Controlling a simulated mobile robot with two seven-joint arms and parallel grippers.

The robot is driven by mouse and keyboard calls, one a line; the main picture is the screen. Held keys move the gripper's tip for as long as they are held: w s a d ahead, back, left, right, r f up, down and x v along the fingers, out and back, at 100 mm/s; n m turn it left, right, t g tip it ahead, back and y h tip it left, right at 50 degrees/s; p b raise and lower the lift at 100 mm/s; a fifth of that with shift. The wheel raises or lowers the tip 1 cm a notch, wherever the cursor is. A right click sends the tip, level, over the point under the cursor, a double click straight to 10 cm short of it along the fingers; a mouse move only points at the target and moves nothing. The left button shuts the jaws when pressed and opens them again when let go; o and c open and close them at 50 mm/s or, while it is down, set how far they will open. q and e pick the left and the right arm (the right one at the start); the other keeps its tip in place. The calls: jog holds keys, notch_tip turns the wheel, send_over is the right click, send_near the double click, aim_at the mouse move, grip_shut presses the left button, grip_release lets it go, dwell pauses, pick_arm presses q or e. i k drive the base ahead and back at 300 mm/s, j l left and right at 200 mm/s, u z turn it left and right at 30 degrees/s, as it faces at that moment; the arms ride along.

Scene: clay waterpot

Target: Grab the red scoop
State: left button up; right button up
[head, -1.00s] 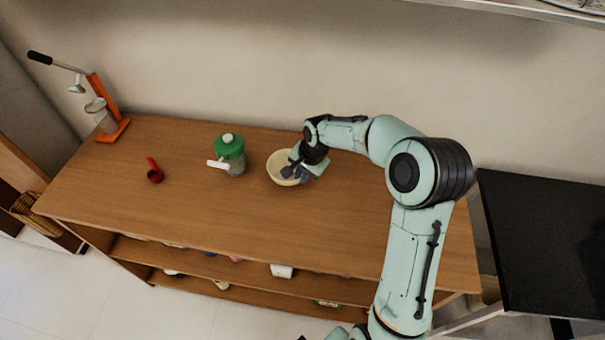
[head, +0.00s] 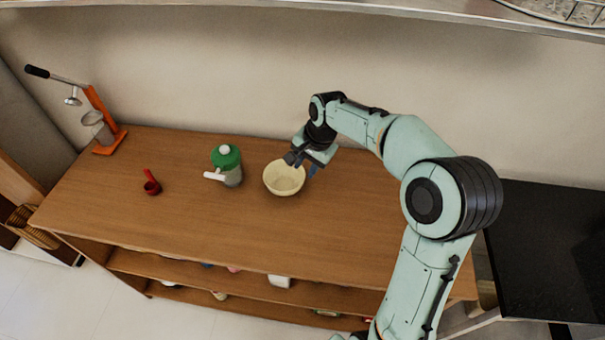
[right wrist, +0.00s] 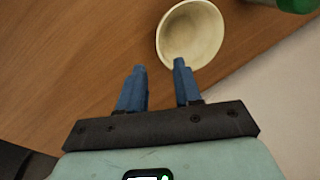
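The red scoop (head: 152,187) sits on the left part of the wooden table, with its handle pointing up and back. My right gripper (head: 301,165) is above the table at the back right edge of a cream bowl (head: 284,178), well to the right of the scoop. In the right wrist view its two blue fingers (right wrist: 159,68) are apart with nothing between them, and the bowl (right wrist: 190,35) lies just beyond the fingertips. The scoop is not in the right wrist view. My left gripper is not in view.
A green-lidded jar (head: 227,166) with a white handle stands between the scoop and the bowl. An orange lever press (head: 106,122) stands at the table's back left corner. The table front (head: 200,225) is clear. Shelves below hold several small items.

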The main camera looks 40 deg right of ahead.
aim_at(153, 187)
jog(key=k+j, duration=0.2)
jog(key=j, duration=0.15)
jog(key=k+j, duration=0.25)
jog(key=j, duration=0.15)
jog(key=k+j, duration=0.2)
jog(key=j, duration=0.15)
